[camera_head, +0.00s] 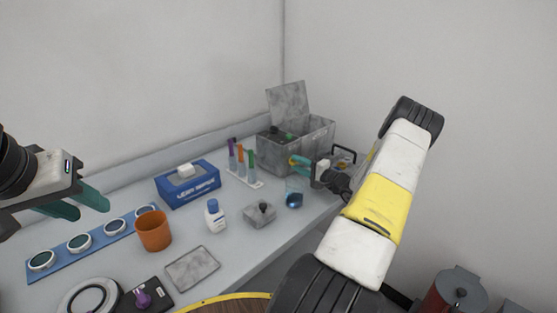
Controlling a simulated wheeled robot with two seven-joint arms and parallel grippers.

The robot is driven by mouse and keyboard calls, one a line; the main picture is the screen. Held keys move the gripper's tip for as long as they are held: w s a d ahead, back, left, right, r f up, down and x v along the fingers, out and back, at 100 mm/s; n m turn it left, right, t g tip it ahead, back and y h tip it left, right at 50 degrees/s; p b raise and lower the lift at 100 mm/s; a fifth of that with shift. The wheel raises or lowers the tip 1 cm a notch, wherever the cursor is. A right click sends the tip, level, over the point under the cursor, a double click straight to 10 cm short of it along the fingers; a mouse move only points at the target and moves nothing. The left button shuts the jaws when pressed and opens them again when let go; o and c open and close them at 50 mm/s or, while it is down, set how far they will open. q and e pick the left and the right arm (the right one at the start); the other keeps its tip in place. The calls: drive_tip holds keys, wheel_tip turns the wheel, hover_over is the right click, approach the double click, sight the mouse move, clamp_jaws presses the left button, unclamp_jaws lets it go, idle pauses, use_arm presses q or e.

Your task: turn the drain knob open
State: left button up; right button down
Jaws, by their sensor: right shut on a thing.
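A grey mottled box (272,156) with its lid (289,101) raised stands at the back right of the bench. My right gripper (296,161) reaches to the box's front side near its right end. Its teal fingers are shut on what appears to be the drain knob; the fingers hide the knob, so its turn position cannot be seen. My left gripper (84,205) is open and empty, above the bench at the left, far from the box.
A test tube rack (244,179), a beaker with blue liquid (293,199), a small grey block (260,215), a white bottle (214,217), a blue tissue box (188,186) and an orange cup (153,232) stand on the bench. A red bin (454,298) is at lower right.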

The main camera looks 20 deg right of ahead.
drive_tip(key=c, duration=1.4)
unclamp_jaws()
drive_tip(key=v, duration=0.7)
drive_tip(key=shift+s+d, duration=0.15)
drive_tip(key=shift+s, duration=0.25)
